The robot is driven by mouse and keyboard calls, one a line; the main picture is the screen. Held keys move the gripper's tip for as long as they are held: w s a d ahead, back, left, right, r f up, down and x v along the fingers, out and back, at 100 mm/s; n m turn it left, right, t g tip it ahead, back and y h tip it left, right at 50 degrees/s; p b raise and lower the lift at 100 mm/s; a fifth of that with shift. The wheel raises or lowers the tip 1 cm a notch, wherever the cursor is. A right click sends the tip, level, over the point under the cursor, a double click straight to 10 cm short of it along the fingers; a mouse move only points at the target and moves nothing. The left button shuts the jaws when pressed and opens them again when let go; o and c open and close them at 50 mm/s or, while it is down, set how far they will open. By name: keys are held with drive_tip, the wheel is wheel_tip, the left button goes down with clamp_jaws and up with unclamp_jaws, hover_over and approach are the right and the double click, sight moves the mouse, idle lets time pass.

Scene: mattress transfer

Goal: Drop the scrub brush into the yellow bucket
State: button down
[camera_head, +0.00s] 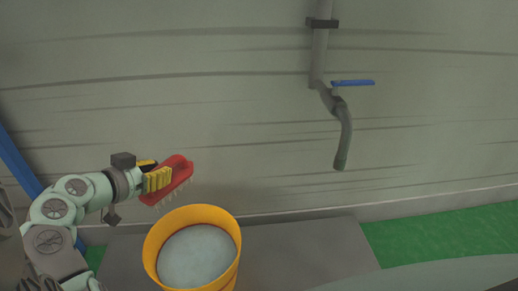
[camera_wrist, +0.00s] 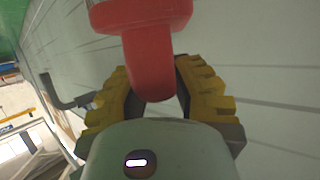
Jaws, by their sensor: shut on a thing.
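A red scrub brush (camera_head: 181,173) with pale bristles pointing down is held in my gripper (camera_head: 156,173), above and to the left of the bucket's mouth in the head view. In the wrist view the red handle (camera_wrist: 150,62) sits between the yellow-padded fingers of my gripper (camera_wrist: 158,85). The yellow bucket (camera_head: 232,268) stands upright below, and pale liquid or foam (camera_head: 197,257) shows inside it. The brush is apart from the bucket rim. Part of the brush is cut off at the top of the wrist view.
The bucket stands on a grey slab (camera_head: 300,250) with green floor (camera_head: 440,236) to its right. A wall pipe with a tap and blue lever (camera_head: 353,83) hangs to the right, clear of the arm. A blue bar (camera_head: 18,160) slants at the far left.

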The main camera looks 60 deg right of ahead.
drive_tip(key=s+f+m+g+b, duration=0.2)
drive_tip(key=f+b, duration=0.6)
drive_tip(key=f, duration=0.5)
drive_tip(key=shift+s+d+f+g, duration=0.2)
drive_tip(key=shift+s+g, duration=0.1)
drive_tip(key=shift+s, duration=0.5)
drive_tip(key=c, duration=0.8)
unclamp_jaws()
drive_tip(key=shift+w, duration=0.1)
drive_tip(key=v, duration=1.2)
drive_tip(key=shift+a, duration=0.1)
